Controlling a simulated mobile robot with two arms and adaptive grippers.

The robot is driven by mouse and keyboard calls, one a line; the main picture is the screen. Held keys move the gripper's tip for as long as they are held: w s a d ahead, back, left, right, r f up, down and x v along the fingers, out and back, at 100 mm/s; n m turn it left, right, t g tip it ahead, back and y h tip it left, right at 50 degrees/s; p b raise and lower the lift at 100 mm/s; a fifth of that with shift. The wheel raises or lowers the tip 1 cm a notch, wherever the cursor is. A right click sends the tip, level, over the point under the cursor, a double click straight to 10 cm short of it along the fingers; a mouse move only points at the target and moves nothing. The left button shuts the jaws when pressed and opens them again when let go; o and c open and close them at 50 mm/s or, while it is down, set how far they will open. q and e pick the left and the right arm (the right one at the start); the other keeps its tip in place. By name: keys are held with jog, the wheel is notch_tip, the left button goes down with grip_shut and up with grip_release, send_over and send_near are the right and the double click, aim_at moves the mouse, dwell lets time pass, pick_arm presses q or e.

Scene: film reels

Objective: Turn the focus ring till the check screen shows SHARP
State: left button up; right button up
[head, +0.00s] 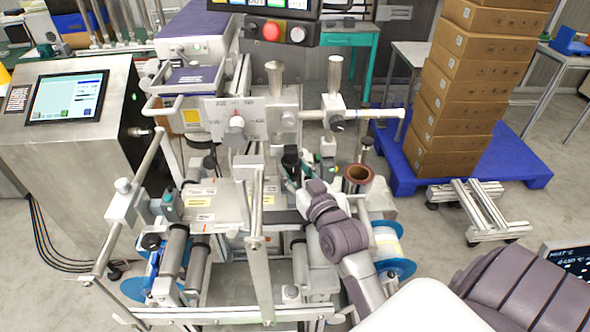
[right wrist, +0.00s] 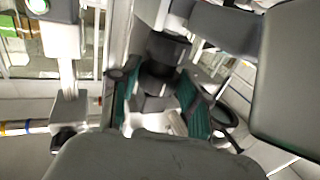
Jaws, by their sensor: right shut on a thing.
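My right gripper (head: 293,174) reaches into the middle of the machine in the head view. Its green-padded fingers are shut on a dark round part (head: 291,156), which looks like the focus ring. In the right wrist view the gripper (right wrist: 162,100) has one finger on each side of this dark stepped cylinder (right wrist: 162,62). Marks on the ring cannot be made out. A small dark screen (head: 570,260) with pale text is cut off at the right edge. I cannot tell if it is the check screen, and I read no SHARP on it. My left gripper is not in view.
Metal bars and a plate with a dial (head: 236,122) stand close around my right gripper. A brown-rimmed cylinder (head: 358,174) is just right of it. A touch panel (head: 67,97) stands left. Stacked cartons (head: 470,85) are on a blue pallet (head: 520,168) behind right.

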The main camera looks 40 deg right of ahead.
aim_at(294, 166)
jog(key=shift+a+r+m+h+p, duration=0.1)
jog(key=shift+r+m+h+p, duration=0.1)
jog(key=shift+m+h+p, duration=0.35)
jog(key=shift+f+h, duration=0.1)
jog(key=shift+h, duration=0.25)
jog(key=o, duration=1.1)
jog(key=shift+o, duration=0.2)
notch_tip(294, 166, up, 10)
jog(key=shift+f, duration=0.1)
